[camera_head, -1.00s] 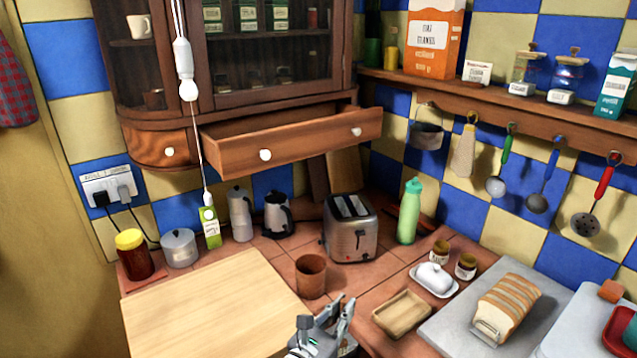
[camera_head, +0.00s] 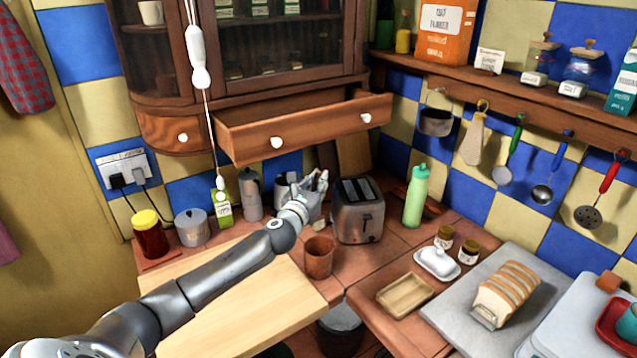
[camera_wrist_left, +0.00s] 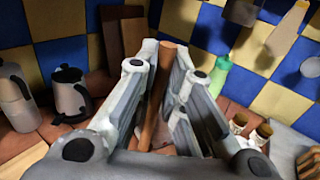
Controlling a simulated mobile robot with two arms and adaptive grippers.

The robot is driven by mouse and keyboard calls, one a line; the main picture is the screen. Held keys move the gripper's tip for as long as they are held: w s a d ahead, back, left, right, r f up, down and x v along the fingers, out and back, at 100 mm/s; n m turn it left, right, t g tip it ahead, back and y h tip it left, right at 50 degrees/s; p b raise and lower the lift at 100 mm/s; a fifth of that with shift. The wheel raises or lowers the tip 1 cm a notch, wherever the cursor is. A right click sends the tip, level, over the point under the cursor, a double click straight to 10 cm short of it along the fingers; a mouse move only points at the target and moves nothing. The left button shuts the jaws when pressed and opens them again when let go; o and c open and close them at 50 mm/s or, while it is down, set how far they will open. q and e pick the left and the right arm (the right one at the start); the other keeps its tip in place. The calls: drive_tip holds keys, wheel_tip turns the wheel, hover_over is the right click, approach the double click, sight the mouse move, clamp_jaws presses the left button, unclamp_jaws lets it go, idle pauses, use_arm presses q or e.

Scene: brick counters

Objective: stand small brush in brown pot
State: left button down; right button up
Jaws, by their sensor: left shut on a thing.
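The brown pot (camera_head: 319,258) stands upright on the tiled counter in front of the toaster. My left gripper (camera_head: 316,182) is above and behind the pot, slightly left of the toaster, with its fingers pointing up. In the left wrist view, my left gripper (camera_wrist_left: 166,52) is shut on a slim brown wooden stick (camera_wrist_left: 158,95), which looks like the small brush's handle. The brush's bristle end cannot be made out clearly. The pot's inside is mostly hidden, and the pot is not seen in the wrist view. My right gripper is not in view.
An open drawer (camera_head: 305,136) juts out above. A pale wooden board (camera_head: 235,300) lies front left. A green bottle (camera_head: 415,197) stands right.

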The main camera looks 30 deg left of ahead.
sight(318, 223)
use_arm(q)
drive_tip(key=shift+f+b, duration=1.3)
drive_tip(key=shift+f, duration=0.2)
wheel_tip(318, 223, down, 2)
drive_tip(key=b, duration=0.2)
drive_tip(key=shift+f+b, duration=0.25)
drive_tip(key=shift+b, duration=0.05)
wheel_tip(318, 223, down, 5)
drive_tip(key=b, duration=0.4)
drive_tip(key=shift+f, duration=0.15)
drive_tip(key=shift+f+b, duration=1)
drive_tip(key=shift+f, duration=0.1)
